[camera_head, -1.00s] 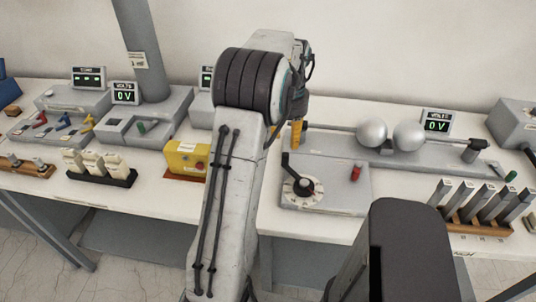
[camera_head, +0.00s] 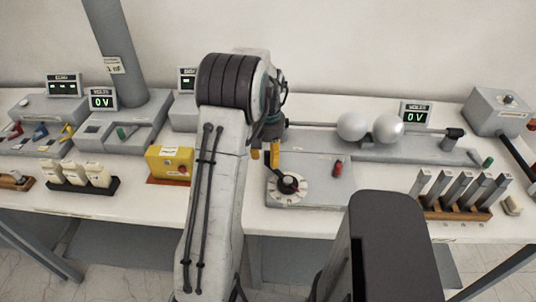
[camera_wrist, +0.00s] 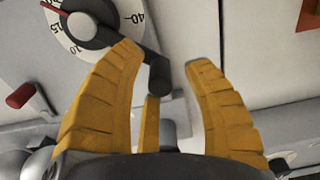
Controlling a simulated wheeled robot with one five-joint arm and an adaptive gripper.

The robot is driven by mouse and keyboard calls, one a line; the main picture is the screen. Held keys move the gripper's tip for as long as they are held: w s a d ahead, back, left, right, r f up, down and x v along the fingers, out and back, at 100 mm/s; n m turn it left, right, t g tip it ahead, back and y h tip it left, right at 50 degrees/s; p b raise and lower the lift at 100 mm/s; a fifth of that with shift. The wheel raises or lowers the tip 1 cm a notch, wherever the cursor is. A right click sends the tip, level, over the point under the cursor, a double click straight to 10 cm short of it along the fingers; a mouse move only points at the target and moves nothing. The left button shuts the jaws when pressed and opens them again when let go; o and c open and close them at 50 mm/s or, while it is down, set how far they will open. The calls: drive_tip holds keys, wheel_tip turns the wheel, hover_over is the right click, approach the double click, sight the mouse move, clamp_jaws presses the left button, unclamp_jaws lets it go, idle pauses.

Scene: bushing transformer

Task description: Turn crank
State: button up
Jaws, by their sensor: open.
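The black crank has its hub (camera_head: 288,183) over a white numbered dial on a grey box. Its arm points up and left toward my gripper in the head view. In the wrist view the crank arm (camera_wrist: 128,48) runs from the hub down to its round black end (camera_wrist: 159,78). My gripper (camera_head: 265,157) has yellow fingers and is open. In the wrist view the gripper (camera_wrist: 163,58) has a finger on each side of the crank's end, with a visible gap to the right finger. Contact with the left finger is unclear. A pale dial (camera_wrist: 60,35) with a red pointer shows beside the hub.
A red knob (camera_head: 337,167) stands right of the dial on the same box. Two silver spheres (camera_head: 352,127) on rods are behind it. A yellow box (camera_head: 170,163) is left of my arm. A row of grey levers (camera_head: 455,190) is at the right.

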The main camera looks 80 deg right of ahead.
drive_tip(key=shift+f, duration=0.1)
clamp_jaws()
idle(0.5)
